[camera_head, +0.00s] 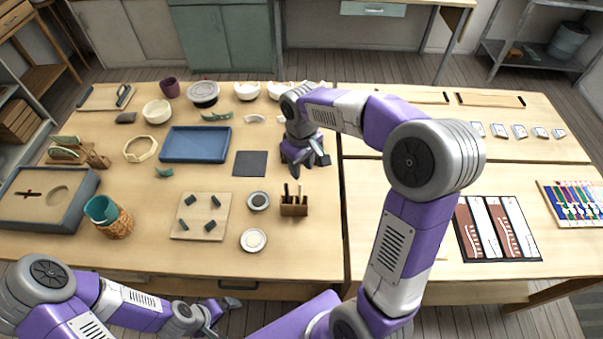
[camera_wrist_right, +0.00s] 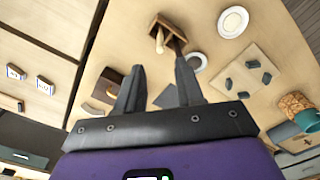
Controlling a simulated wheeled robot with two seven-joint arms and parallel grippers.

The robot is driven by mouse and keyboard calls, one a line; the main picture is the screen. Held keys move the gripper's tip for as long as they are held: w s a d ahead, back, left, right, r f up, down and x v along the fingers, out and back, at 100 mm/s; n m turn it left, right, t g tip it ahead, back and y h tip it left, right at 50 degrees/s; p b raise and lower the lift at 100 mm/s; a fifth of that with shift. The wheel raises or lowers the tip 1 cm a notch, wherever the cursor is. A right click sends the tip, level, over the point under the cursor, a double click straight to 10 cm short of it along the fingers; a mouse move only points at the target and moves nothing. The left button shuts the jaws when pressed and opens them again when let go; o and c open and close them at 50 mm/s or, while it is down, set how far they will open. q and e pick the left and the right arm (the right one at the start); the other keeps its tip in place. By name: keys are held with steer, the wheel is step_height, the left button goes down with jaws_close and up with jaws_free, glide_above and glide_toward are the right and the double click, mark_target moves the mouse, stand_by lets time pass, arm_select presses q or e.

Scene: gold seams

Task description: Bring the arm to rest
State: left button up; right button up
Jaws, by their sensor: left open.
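My right arm reaches up from the bottom and bends over the workbench. Its purple and grey gripper (camera_head: 306,162) hangs above the left table, right of the dark square mat (camera_head: 250,163) and beyond the wooden tool holder (camera_head: 293,208). In the right wrist view the two dark fingers (camera_wrist_right: 160,68) stand apart with nothing between them. The tool holder shows beyond the fingertips (camera_wrist_right: 167,33). My left gripper (camera_head: 222,316) is low at the bottom left, in front of the table's front edge. Its fingers are spread and it holds nothing visible.
The left table (camera_head: 320,240) carries a blue tray (camera_head: 195,144), a board with dark pieces (camera_head: 201,216), pale dishes (camera_head: 253,240), a teal cup in a woven basket (camera_head: 112,218) and several bowls. The right table (camera_head: 370,190) has a panel with brown strips (camera_head: 497,228).

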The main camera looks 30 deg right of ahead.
steer(key=shift+r, duration=0.6)
